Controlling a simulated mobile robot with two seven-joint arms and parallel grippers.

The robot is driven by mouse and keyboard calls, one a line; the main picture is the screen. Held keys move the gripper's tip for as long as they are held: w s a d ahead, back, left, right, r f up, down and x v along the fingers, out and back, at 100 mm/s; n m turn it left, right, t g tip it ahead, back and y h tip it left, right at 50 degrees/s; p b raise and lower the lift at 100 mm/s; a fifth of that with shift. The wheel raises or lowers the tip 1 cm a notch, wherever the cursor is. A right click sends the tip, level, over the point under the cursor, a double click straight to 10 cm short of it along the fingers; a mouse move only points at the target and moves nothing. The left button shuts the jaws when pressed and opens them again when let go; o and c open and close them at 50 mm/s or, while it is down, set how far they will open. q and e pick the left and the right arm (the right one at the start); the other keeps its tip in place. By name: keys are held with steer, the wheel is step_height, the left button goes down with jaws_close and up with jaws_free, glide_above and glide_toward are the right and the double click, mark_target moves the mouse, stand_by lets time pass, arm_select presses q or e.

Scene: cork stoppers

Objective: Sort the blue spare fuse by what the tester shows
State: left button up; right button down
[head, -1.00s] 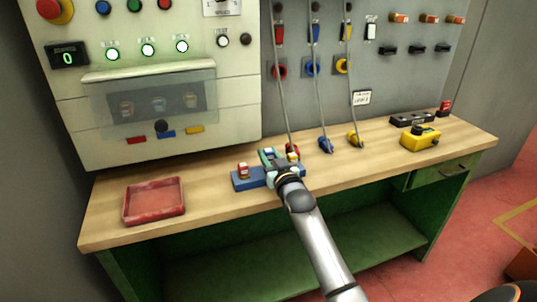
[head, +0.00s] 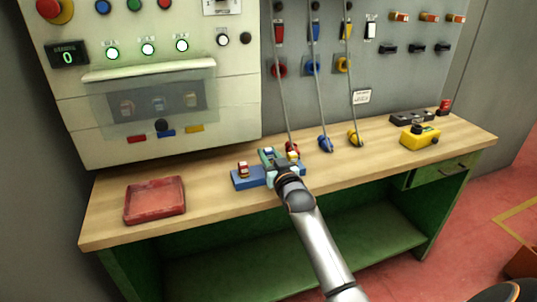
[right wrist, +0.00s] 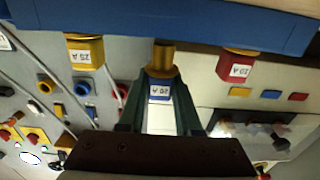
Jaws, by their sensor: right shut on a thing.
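The blue spare fuse (right wrist: 159,92) has a 20 A label and a brass end. It is between the fingers of my right gripper (right wrist: 160,80), which is shut on it. In the head view my right gripper (head: 269,157) is at the middle of the blue rack (head: 247,184), and its fingers largely hide the fuse. The brass end is close against the rack; I cannot tell if it is still seated. A red fuse (head: 243,169) and a yellow fuse (head: 293,157) stand in the rack on either side. A yellow device (head: 420,137), possibly the tester, sits at the right. My left gripper is not in view.
An empty red tray (head: 154,201) lies at the bench's left. A dark box (head: 411,117) stands at the back right. The wooden bench (head: 365,165) is clear in front of the yellow device.

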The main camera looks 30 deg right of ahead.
steer(key=shift+f+b, duration=0.7)
steer(key=shift+f, duration=0.7)
stand_by(1.0)
steer(key=c, duration=0.5)
jaws_free()
steer(key=v, duration=0.4)
steer(key=shift+p, duration=0.3)
steer(key=shift+v, duration=4.25)
steer(key=shift+d, duration=0.1)
